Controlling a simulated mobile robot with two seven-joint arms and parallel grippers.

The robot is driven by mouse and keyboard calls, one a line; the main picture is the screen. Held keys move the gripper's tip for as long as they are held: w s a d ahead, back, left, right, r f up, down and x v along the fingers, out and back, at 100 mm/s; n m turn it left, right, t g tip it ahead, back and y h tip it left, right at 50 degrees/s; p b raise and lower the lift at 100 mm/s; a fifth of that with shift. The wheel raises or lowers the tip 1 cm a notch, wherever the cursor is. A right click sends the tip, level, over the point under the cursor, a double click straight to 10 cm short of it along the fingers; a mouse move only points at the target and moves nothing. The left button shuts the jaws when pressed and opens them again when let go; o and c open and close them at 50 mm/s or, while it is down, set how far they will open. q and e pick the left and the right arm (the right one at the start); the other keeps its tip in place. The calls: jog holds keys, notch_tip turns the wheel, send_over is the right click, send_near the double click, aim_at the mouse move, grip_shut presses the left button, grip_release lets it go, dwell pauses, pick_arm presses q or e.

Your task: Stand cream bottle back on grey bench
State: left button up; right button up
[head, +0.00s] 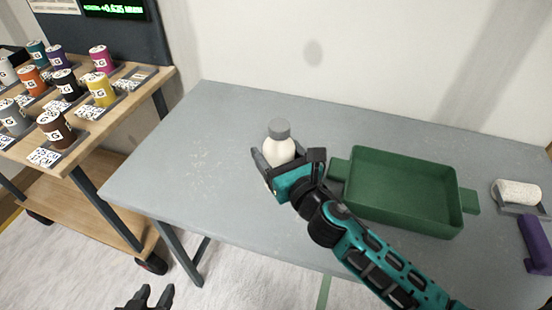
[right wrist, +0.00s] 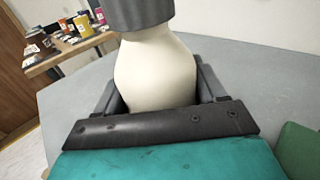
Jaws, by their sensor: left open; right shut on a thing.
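The cream bottle (head: 278,150) has a grey cap and is upright in the head view, over the middle of the grey bench (head: 180,150). My right gripper (head: 268,163) is shut around its body. In the right wrist view the cream bottle (right wrist: 155,72) stands between the two fingers, with its cap cut off by the top edge. Its base is hidden by the gripper, so I cannot tell whether it touches the bench. My left gripper (head: 150,296) is open and empty at the bottom edge of the head view, in front of the bench and over the floor.
A green tray (head: 405,190) sits right of my right gripper. A wooden cart (head: 110,125) with several coloured cans stands at the left. The bench's left part is clear.

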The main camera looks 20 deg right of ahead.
jog(key=shift+f, duration=0.25)
jog(key=o, duration=1.1)
jog(key=shift+f, duration=0.15)
pick_arm(q)
jog(key=shift+w+d, duration=0.1)
pick_arm(e)
jog(key=o, duration=0.4)
pick_arm(q)
jog(key=shift+r, duration=0.1)
pick_arm(e)
jog(key=shift+o, duration=0.2)
jog(key=shift+r, duration=0.35)
jog(key=v, duration=0.7)
jog(key=b+v, duration=0.1)
jog(key=v, duration=0.2)
jog(key=shift+s+f, duration=0.25)
jog(key=shift+f, duration=0.05)
jog(key=shift+s+d+r, duration=0.1)
jog(key=shift+s+d, duration=0.1)
jog(key=shift+s, duration=0.4)
pick_arm(q)
jog(key=shift+w+d+f, duration=0.2)
jog(key=shift+d, duration=0.25)
pick_arm(e)
jog(key=shift+s+r, duration=0.1)
jog(key=shift+s, duration=0.05)
